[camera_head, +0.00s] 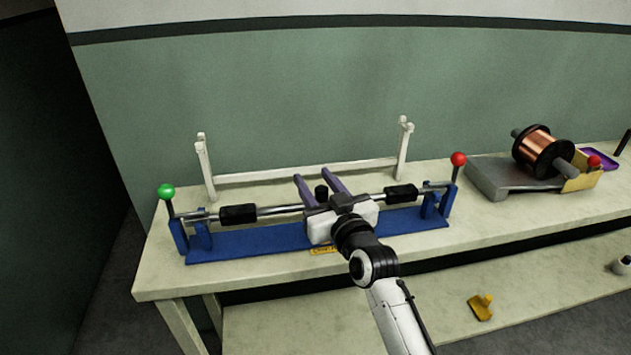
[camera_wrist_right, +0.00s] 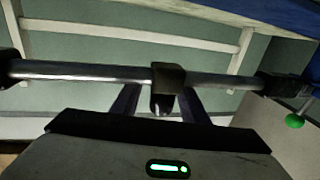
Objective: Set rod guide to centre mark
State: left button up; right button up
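The rod guide is a black block with a dark knob (camera_head: 321,192) on a steel rod (camera_head: 283,211) above a blue base (camera_head: 262,240). The wrist view shows the guide (camera_wrist_right: 168,84) on the rod. My right gripper (camera_head: 313,175) has purple fingers and reaches over the rod near its middle. The fingers are apart, one on each side of the guide, with a visible gap at the left finger in the wrist view. A yellow label (camera_head: 322,250) on the base front is partly hidden by my gripper; I cannot make out a centre mark. My left gripper is not in view.
Black collars (camera_head: 238,214) and (camera_head: 401,194) sit on the rod. A green ball lever (camera_head: 166,191) and red ball lever (camera_head: 458,159) stand at its ends. A white frame (camera_head: 300,172) stands behind.

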jog(key=shift+r, duration=0.1)
notch_tip(320, 180, up, 10)
dwell(0.4)
